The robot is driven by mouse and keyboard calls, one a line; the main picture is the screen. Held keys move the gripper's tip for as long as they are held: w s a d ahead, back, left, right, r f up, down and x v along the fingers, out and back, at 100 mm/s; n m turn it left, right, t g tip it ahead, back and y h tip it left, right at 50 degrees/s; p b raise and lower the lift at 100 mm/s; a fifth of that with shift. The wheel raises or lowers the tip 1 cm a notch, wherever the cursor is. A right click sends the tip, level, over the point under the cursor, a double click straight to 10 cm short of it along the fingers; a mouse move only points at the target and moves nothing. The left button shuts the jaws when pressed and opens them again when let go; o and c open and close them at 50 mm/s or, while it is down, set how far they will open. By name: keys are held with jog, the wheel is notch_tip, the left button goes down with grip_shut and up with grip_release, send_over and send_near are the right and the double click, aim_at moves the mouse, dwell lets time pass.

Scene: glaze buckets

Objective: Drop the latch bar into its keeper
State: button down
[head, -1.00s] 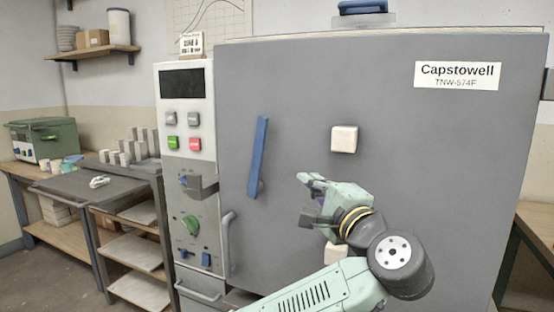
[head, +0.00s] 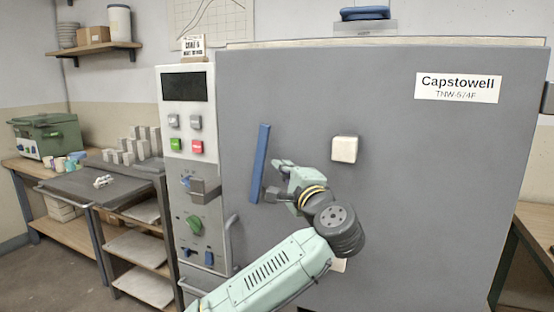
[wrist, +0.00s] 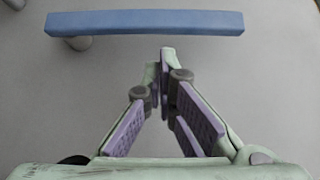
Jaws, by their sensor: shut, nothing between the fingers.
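The blue latch bar (head: 260,163) stands nearly upright on the grey kiln door (head: 400,200), leaning slightly to the right at its top. In the wrist view the bar (wrist: 145,23) lies across the top, with a round pivot under its left end. My gripper (head: 274,179) is just right of the bar's lower half in the head view. Its fingers (wrist: 164,58) meet at the tips, empty, a short gap below the bar in the wrist view. A grey bracket (head: 205,188) juts from the control panel left of the bar; it may be the keeper.
The control panel (head: 187,120) has several buttons, a green knob (head: 194,225) and a curved handle (head: 231,235) beside the door. A pale block (head: 344,149) sticks out from the door right of my gripper. A cart (head: 100,190) stands at the left.

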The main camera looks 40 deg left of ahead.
aim_at(259, 165)
jog(key=shift+s+a+r, duration=0.15)
jog(key=shift+s+a, duration=0.05)
jog(key=shift+a, duration=0.7)
jog(key=shift+r, duration=0.1)
jog(key=shift+s+a+r+n+p, duration=0.1)
jog(key=shift+a+n+p, duration=0.15)
jog(key=shift+n+p, duration=0.05)
